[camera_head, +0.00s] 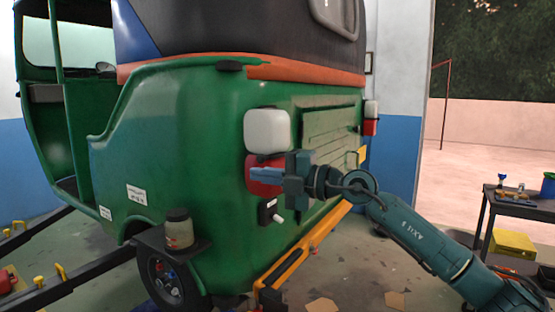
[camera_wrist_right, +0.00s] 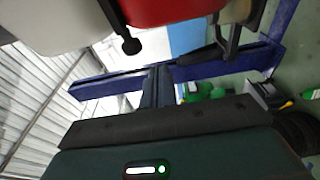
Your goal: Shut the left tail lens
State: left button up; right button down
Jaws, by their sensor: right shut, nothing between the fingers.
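The tail lamp on the near rear corner of the green rickshaw (camera_head: 190,130) has a white lens (camera_head: 267,130) above a red part (camera_head: 262,162). My right gripper (camera_head: 262,174) is shut and empty, in front of the red part and below the white one. It hides some of the red part, and I cannot tell whether it touches. In the right wrist view a white part (camera_wrist_right: 50,22) and a red part (camera_wrist_right: 172,8) show at the top, beyond the fingers (camera_wrist_right: 157,86). I cannot tell whether the lens is fully closed. My left gripper is out of view.
A second white-and-red lamp (camera_head: 370,120) is on the far rear corner. A jar (camera_head: 179,228) stands on a shelf by the wheel. An orange bumper (camera_head: 310,245) runs below the gripper. A dark table (camera_head: 525,208) with small items stands at the right.

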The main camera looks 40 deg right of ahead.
jog(key=d, duration=0.4)
jog(key=shift+w+b, duration=0.35)
jog(key=shift+w, duration=0.05)
jog(key=shift+d, duration=0.1)
